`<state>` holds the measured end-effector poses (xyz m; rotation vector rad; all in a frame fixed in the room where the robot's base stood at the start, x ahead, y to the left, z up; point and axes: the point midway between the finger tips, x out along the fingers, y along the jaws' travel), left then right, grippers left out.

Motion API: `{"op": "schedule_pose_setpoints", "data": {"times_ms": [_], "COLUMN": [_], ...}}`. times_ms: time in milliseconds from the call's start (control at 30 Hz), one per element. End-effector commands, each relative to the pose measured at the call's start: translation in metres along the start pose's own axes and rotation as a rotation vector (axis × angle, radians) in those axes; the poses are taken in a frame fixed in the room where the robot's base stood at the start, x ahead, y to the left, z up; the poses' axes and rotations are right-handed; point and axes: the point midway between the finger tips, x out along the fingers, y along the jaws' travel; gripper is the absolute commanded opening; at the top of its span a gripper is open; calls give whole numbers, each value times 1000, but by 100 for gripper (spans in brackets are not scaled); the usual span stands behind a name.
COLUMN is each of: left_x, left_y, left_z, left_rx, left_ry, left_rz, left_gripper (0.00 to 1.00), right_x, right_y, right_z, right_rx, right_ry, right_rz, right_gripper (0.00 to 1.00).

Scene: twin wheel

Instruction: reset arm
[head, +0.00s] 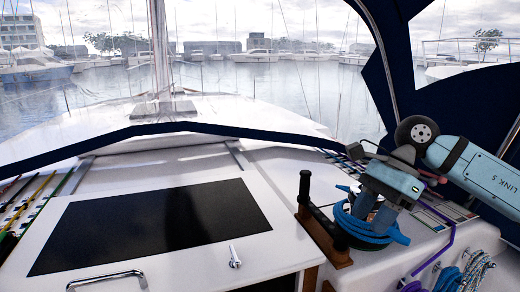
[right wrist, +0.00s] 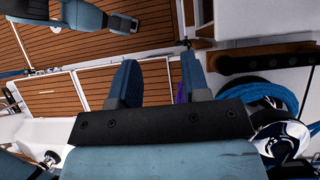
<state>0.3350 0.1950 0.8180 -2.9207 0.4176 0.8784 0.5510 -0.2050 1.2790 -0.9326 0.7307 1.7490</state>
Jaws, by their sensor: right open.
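My right gripper (head: 375,214) is in front of and above the winch with coiled blue rope (head: 352,232), at the right of the head view. In the right wrist view its two fingers (right wrist: 158,72) stand apart with nothing between them. The winch's shiny metal top (right wrist: 284,137) and the blue rope (right wrist: 277,92) are to the right of the fingers there. A black winch handle (head: 305,188) stands upright left of the winch. The gripper hides part of the winch.
Several ropes hang in coils (head: 478,270) at the lower right. A dark blue canopy frame (head: 385,90) rises behind my right arm.

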Motion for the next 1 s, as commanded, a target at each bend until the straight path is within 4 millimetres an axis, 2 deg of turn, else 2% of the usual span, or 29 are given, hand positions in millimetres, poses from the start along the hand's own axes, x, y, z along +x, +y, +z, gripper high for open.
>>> {"op": "schedule_pose_setpoints", "data": {"times_ms": [33,100,200,400,533,667,767,867,1000], "left_x": [-2,-4,-9,-15,-17,-21,-23,-26,-30], "left_y": [-1,-1,0,1,0,1,0,0,0], "left_z": [-4,-7,-8,-14,-19,-25,-28,-33,-38], "left_rx": [0,0,-1,-1,-1,-2,-2,-2,-2], "left_ry": [2,2,-3,-8,-7,-6,-6,-6,-5], "left_rz": [-1,-2,-1,-1,-2,-3,-3,-4,-6], "left_gripper": [43,43,43,43,43,43,43,43,43], "right_x": [21,46,76,108,119,132,147,170,216], "right_y": [0,0,1,1,-4,-10,-13,-10,9], "right_z": [12,31,59,96,99,84,60,27,-28], "right_rx": [21,70,173,474,731,1026,1281,1554,1969], "right_ry": [-100,-261,-509,-994,-1293,-1572,-1772,-1956,-2185], "right_rz": [24,53,102,224,317,415,493,572,675], "right_gripper": [43,43,43,43,43,43,43,43,43]}}
